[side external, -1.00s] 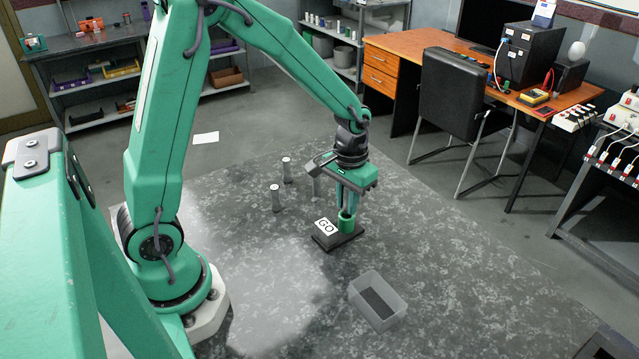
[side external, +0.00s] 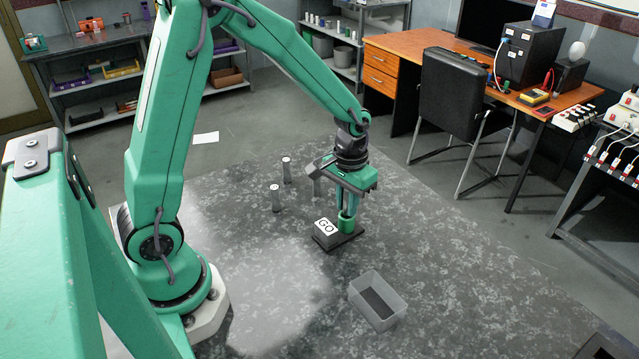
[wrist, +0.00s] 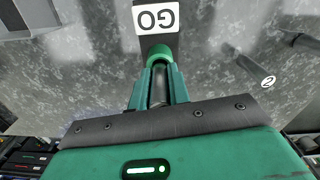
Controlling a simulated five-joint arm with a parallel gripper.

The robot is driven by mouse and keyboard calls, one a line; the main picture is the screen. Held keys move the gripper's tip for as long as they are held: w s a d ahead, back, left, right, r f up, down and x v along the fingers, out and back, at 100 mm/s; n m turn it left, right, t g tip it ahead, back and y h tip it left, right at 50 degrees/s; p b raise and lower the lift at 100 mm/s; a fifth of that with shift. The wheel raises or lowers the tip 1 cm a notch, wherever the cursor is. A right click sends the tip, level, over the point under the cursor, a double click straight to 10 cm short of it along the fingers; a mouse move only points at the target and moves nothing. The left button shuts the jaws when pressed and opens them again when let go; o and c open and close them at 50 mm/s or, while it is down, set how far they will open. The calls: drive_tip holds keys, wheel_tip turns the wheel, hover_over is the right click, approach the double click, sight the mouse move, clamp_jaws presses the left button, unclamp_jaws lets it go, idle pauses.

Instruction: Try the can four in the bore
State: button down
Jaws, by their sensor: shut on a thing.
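The gauge is a dark block with a white "GO" label (side external: 326,227) and a green ring around its bore (side external: 346,226); the ring also shows in the wrist view (wrist: 163,56). My gripper (side external: 347,212) stands over the ring, its fingertips right at it. In the wrist view the green fingers are shut on a dark grey cylinder, the can (wrist: 158,88), lined up with the ring. The can's number is not visible. Its lower end is hidden, so I cannot tell how far it sits in the bore.
Several grey posts or cans stand behind the gauge, one at the left (side external: 275,198), one further back (side external: 286,170). One with a "2" on its end (wrist: 268,82) shows in the wrist view.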

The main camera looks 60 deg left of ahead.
drive_tip(key=shift+f, duration=0.55)
drive_tip(key=c, duration=1.2)
unclamp_jaws()
drive_tip(key=shift+c, duration=0.2)
drive_tip(key=shift+r, duration=0.1)
wheel_tip(320, 180, up, 7)
drive_tip(key=shift+f, duration=0.15)
drive_tip(key=shift+r, duration=0.5)
drive_tip(key=shift+r, duration=0.1)
